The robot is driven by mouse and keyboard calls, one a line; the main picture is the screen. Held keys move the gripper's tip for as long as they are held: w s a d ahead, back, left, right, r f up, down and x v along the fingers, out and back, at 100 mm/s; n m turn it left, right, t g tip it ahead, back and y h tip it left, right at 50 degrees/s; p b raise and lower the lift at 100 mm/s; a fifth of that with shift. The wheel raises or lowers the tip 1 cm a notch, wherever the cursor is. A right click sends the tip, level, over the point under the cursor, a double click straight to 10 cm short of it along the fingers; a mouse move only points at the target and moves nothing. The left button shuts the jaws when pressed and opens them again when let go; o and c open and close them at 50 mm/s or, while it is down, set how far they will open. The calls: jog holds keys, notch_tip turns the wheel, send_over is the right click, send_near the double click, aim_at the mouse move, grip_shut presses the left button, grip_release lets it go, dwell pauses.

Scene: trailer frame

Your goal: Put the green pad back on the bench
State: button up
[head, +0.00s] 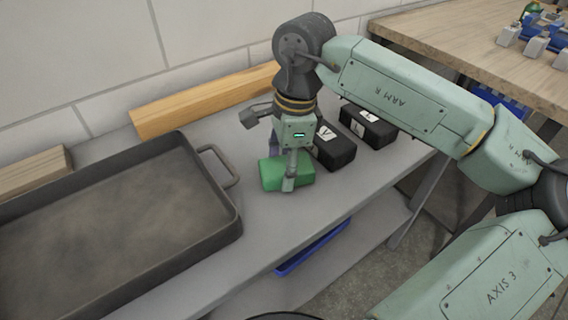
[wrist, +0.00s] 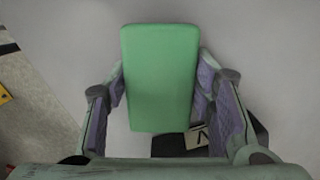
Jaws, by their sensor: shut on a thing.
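The green pad (head: 274,172) is a small green block at the middle of the grey bench (head: 262,228) in the head view. My gripper (head: 288,178) points down over it, with its fingers on either side. In the wrist view the pad (wrist: 160,78) sits between the two fingers of my gripper (wrist: 162,82), which are shut on its long sides. The bench surface (wrist: 255,50) lies behind the pad. I cannot tell whether the pad touches the bench or hangs just above it.
Two black boxes with white labels (head: 334,150) (head: 370,128) stand close to the right of the pad. A dark tray (head: 228,235) with a handle fills the left. A wooden beam (head: 195,103) lies along the wall. A blue tray (head: 312,248) is on the shelf below.

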jog(key=shift+f, duration=0.2)
jog(key=o, duration=1.1)
jog(key=shift+r, duration=0.1)
notch_tip(320, 180, up, 12)
jog(key=d, duration=0.1)
jog(key=shift+w+d+r, duration=0.15)
jog(key=shift+d, duration=0.1)
